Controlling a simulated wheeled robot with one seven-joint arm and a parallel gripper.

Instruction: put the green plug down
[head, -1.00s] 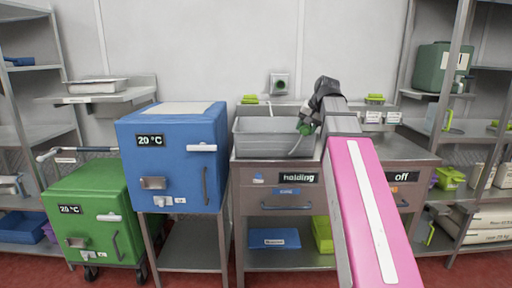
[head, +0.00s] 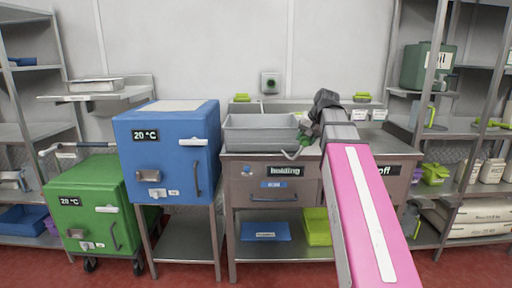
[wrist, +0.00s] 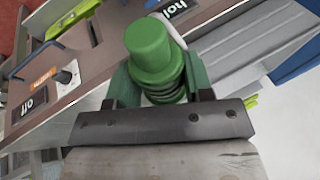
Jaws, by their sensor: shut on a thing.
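The green plug (wrist: 150,48) sits between the fingers of my gripper (wrist: 158,78) in the wrist view, its rounded green end pointing away from the palm. In the head view my gripper (head: 311,128) is at the right end of the grey basin, above the steel counter (head: 345,143). Only a small part of the green plug (head: 304,138) shows there, partly hidden by the gripper. A grey cable (head: 291,155) hangs below it at the counter's front edge. Whether the plug touches the counter cannot be told.
The grey basin (head: 258,133) stands just left of my gripper. A wall socket (head: 270,83) is behind it. The blue box (head: 166,165) and green box (head: 92,210) stand at left. Shelves with containers are at right. My pink arm hides part of the counter.

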